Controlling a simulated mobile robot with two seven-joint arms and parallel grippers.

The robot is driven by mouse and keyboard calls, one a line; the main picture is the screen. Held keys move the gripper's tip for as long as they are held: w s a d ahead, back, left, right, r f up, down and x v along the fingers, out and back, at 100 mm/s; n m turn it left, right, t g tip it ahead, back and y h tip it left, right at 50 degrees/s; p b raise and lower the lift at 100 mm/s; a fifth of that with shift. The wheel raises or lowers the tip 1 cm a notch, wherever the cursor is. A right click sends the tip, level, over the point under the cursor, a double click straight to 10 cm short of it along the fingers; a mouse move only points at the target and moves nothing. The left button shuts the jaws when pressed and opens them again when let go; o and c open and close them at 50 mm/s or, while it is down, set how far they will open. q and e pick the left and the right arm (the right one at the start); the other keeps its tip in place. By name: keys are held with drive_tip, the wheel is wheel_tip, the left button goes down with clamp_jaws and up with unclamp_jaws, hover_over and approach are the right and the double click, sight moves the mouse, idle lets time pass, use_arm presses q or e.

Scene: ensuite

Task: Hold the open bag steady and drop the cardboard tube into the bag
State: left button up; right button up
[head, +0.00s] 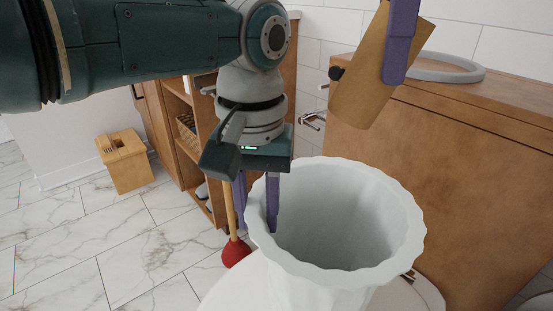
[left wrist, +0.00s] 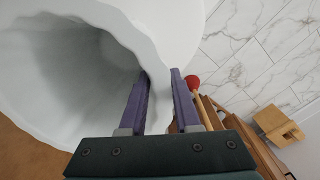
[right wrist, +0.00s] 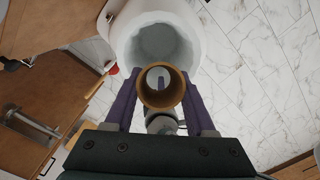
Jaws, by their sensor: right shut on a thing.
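The white open bag (head: 405,235) with a wavy rim stands upright, its mouth facing up, and no contents show inside. My left gripper (head: 257,205) is astride its left rim, one finger inside and one outside, with the fingers apart; the left wrist view shows the bag's wall (left wrist: 165,35) between them. The brown cardboard tube (head: 365,75) is held tilted above and to the right of the bag by my right gripper (head: 393,78). In the right wrist view the hollow tube (right wrist: 160,100) is between both fingers, with the bag's mouth (right wrist: 160,35) beyond it.
The bag stands on a round white surface (head: 235,290). A wooden cabinet (head: 450,150) with a grey ring (head: 445,70) on top is to the right. A red plunger (head: 236,252) stands beside the bag; a wooden stool (head: 125,165) is at left on open tiled floor.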

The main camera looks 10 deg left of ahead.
sight(379, 75)
use_arm(q)
clamp_jaws()
use_arm(e)
wheel_tip(379, 75, down, 11)
drive_tip(key=shift+r, duration=0.2)
idle(0.6)
drive_tip(key=shift+w, duration=0.1)
drive_tip(key=o, duration=1.4)
drive_tip(key=r, duration=0.7)
drive_tip(key=shift+a+r, duration=0.2)
drive_tip(key=shift+r, duration=0.1)
